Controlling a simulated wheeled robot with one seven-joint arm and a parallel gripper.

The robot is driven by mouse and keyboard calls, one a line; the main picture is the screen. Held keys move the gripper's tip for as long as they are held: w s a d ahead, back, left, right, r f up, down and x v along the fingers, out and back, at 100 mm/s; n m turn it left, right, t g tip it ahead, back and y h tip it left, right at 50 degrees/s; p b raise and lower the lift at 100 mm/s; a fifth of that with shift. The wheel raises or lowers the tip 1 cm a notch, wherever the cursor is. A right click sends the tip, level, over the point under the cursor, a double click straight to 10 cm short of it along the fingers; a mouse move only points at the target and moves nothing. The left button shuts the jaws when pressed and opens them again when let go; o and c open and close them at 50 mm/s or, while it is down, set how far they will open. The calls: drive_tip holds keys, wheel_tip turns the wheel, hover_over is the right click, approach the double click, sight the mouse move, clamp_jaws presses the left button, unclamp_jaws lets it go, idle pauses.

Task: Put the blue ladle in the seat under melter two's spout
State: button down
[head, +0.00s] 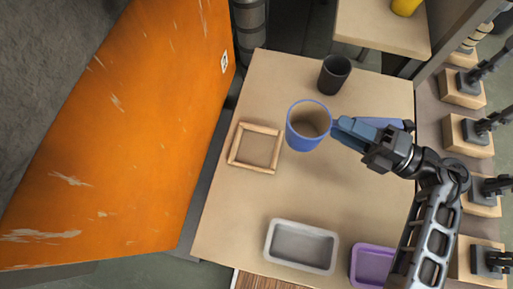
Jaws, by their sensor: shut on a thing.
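The blue ladle (305,141), a cup-like vessel with a tan inside, is held above the table (232,215), its open top facing the camera. My gripper (339,129) is shut on its right side. A square wooden frame (252,166) lies on the table just left of the ladle and looks empty; I cannot tell whether it is the seat. A large orange panel (150,110) with a small white tag (224,62) stands at the left. I cannot make out a spout or which melter this is.
A dark cup (334,75) stands behind the ladle. A grey tray (271,243) and a purple tray (354,265) are at the table's front. Wooden blocks with black fixtures (468,137) line the right. A yellow object (404,6) sits on another surface. The table's left-front area is clear.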

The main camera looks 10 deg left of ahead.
drive_tip(key=shift+w+a+f+n+g+y+b, duration=0.15)
drive_tip(key=shift+a+f+n+g, duration=0.3)
drive_tip(key=shift+a+f, duration=1.5)
drive_tip(key=shift+w+a+f+n+g+y+b, duration=0.15)
drive_tip(key=shift+a+f+g, duration=0.4)
drive_tip(key=shift+a+f, duration=1.35)
drive_tip(key=shift+w+a+f+n+g+b, duration=0.15)
drive_tip(key=shift+a+f+n+g, duration=0.3)
drive_tip(key=shift+a+f, duration=1.45)
drive_tip(key=shift+d+f, duration=0.5)
drive_tip(key=shift+f, duration=0.05)
drive_tip(key=c, duration=1.2)
unclamp_jaws()
drive_tip(key=shift+f, duration=0.1)
drive_tip(key=o, duration=0.4)
